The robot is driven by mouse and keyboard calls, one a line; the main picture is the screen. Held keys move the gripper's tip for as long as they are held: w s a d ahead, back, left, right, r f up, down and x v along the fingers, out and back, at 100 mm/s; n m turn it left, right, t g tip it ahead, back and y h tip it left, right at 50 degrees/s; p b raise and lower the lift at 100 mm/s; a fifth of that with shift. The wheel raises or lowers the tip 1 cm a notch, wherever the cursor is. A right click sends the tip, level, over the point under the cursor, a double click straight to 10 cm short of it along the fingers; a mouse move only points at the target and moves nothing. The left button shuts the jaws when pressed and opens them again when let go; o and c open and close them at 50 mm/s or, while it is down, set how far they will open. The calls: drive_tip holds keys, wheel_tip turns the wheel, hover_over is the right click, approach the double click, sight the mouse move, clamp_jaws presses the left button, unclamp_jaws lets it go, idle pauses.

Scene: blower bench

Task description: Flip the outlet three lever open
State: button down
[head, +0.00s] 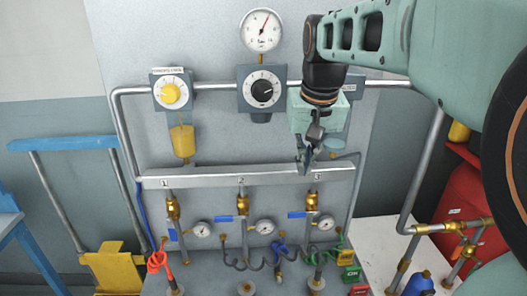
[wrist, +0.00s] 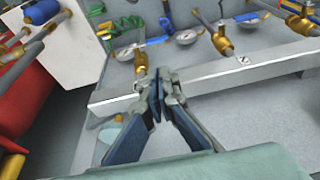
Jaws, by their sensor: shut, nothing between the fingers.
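Outlet three is the right-hand brass valve (head: 312,200) under the manifold bar, below the label 3. Its blue lever (head: 297,214) sticks out to the left, crosswise to the vertical pipe. In the wrist view the picture is turned over; the valve (wrist: 141,66) stands just beyond my fingertips and the blue lever (wrist: 154,41) shows to its right. My gripper (head: 306,170) is shut and empty, in front of the bar and above the valve. In the wrist view my gripper (wrist: 156,88) has its fingertips together over the bar, apart from the lever.
The manifold bar (head: 215,178) runs across the panel. Outlet two's blue lever (head: 226,218) also lies crosswise; outlet one's (head: 172,234) hangs downward. A small gauge (head: 326,222) sits right of outlet three. Coloured hoses and tags (head: 280,248) crowd the space below.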

hover_over(297, 215)
wheel_tip(297, 215, down, 12)
drive_tip(key=shift+f, duration=0.8)
